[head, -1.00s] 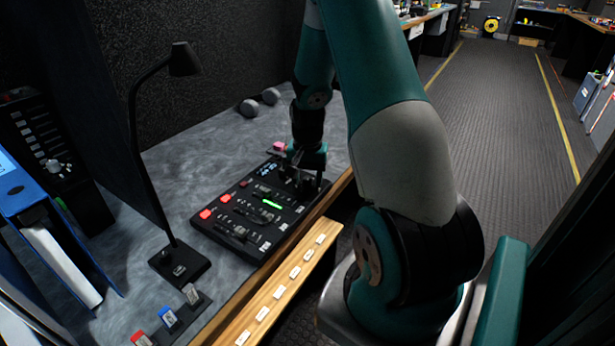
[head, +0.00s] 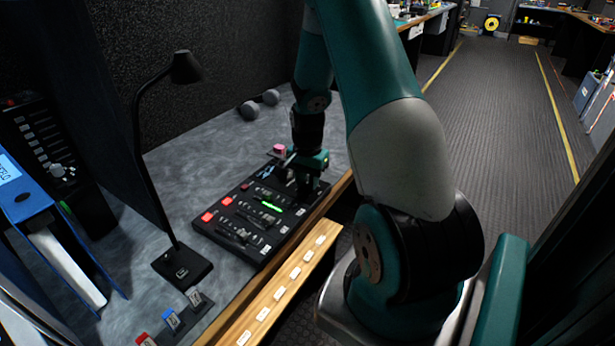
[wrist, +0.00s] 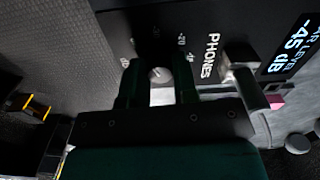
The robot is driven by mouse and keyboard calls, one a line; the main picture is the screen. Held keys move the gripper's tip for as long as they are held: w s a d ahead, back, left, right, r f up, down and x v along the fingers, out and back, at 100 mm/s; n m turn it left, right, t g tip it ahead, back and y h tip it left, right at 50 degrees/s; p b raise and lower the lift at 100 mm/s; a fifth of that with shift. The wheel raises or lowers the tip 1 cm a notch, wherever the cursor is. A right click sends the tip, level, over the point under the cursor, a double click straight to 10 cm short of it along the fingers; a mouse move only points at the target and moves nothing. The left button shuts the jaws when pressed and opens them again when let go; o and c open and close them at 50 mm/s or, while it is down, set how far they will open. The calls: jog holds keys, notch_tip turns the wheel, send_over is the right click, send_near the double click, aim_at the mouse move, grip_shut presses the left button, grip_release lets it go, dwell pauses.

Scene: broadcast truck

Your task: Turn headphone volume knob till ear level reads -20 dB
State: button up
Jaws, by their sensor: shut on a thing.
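The headphone volume knob (wrist: 160,75) sits between my gripper's two fingers in the wrist view, beside the word PHONES and small scale numbers. My gripper (wrist: 158,88) is shut on this knob. In the head view my gripper (head: 306,185) reaches down onto the far right end of the black mixer panel (head: 228,245), hiding the knob there. The ear level display (wrist: 292,48) reads -45 dB in the wrist view.
The panel has faders, red buttons (head: 207,217) and a green lit strip (head: 270,206). A desk lamp (head: 180,265) stands left of it. A wooden ledge (head: 285,285) with labels runs along the front.

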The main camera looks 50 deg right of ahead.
aim_at(307, 181)
jog(key=shift+m+p, duration=0.3)
jog(key=shift+m, duration=0.8)
jog(key=o, duration=0.9)
jog(key=shift+r, duration=0.15)
notch_tip(307, 181, up, 17)
jog(key=shift+r+p, duration=0.1)
jog(key=shift+p, duration=0.7)
